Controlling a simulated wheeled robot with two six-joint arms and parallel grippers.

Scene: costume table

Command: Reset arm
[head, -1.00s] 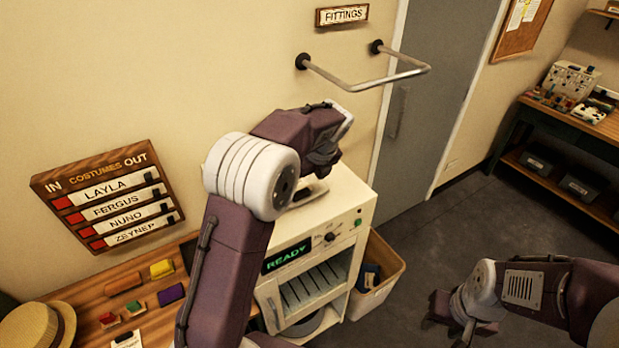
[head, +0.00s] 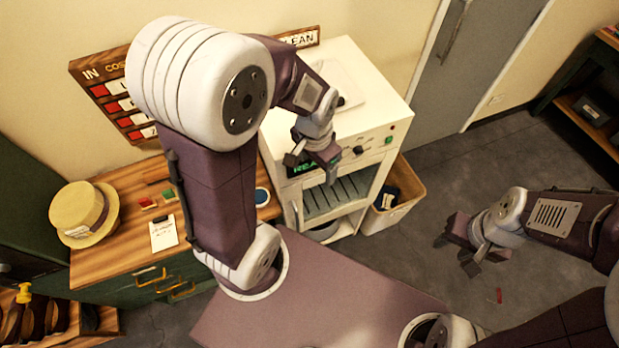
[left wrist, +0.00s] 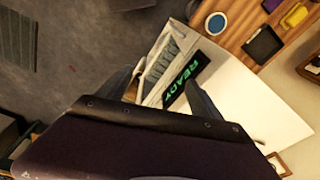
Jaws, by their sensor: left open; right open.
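My left gripper (head: 312,166) hangs in front of the white machine (head: 364,101), near its green READY display. Its jaws are open and nothing is between them. In the left wrist view its two fingers (left wrist: 162,88) are spread apart, with the READY panel (left wrist: 185,82) behind them. My right gripper (head: 468,245) is open and empty above the dark floor at the right. It is well apart from the machine and the bin.
A wooden-topped cabinet (head: 105,262) with a straw hat (head: 78,208) and a clipboard (head: 163,233) stands at the left. A bin (head: 398,205) stands right of the machine. A small red object (head: 499,295) lies on the floor. Open floor spreads at the right.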

